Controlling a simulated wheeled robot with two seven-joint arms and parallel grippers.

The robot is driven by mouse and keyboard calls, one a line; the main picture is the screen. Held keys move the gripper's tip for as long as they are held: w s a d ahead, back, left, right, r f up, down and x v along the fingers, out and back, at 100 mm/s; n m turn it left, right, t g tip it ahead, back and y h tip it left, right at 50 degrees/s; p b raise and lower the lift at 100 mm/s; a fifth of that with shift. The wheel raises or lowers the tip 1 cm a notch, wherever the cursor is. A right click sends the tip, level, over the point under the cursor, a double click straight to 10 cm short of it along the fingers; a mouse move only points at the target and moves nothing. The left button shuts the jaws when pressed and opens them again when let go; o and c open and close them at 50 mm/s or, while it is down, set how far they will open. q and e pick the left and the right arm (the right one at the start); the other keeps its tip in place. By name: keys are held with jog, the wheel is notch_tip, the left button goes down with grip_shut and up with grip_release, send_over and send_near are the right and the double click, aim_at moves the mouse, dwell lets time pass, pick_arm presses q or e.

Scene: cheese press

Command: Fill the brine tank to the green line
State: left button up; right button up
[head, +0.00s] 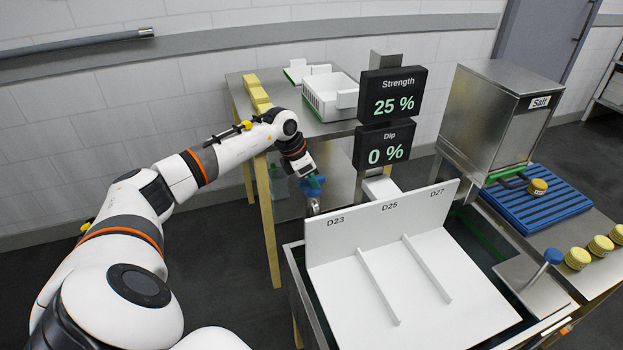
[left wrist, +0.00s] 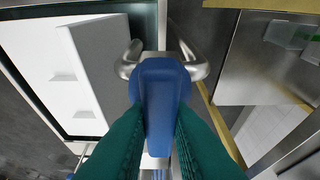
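The brine tank (head: 297,275) is a metal basin at the lower centre, largely covered by a white divided board (head: 420,290) marked D23, D25 and D27. A short stretch of green line (head: 487,233) shows on its inner wall at the right; the liquid level is hard to tell. A tap with a blue lever (head: 312,186) stands at the tank's back left corner. My left gripper (head: 305,172) is at this lever. In the left wrist view its green fingers (left wrist: 160,130) lie against both sides of the blue lever (left wrist: 160,95), above a curved metal pipe. My right gripper is not in view.
Displays read Strength 25 % (head: 393,96) and Dip 0 % (head: 384,145). A metal Salt hopper (head: 490,120) stands behind a blue slatted rack (head: 530,205) with a yellow cheese. More yellow cheeses (head: 577,258) and a blue-knobbed tool (head: 553,256) are at the right. A side table (head: 310,120) holds a white crate (head: 325,98).

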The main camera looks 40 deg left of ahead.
pick_arm(q)
grip_shut()
jog(key=shift+n+t+y+b, duration=0.2)
jog(key=shift+n+y, duration=0.35)
jog(key=shift+n, duration=0.85)
jog(key=shift+n+t+y+b, duration=0.1)
jog(key=shift+n+y+b, duration=0.35)
jog(key=shift+n, duration=0.95)
jog(key=shift+r, duration=0.1)
jog(key=o, duration=0.6)
grip_release()
jog(key=b+v, duration=0.2)
jog(key=v, duration=1)
jog(key=shift+w+d, duration=0.1)
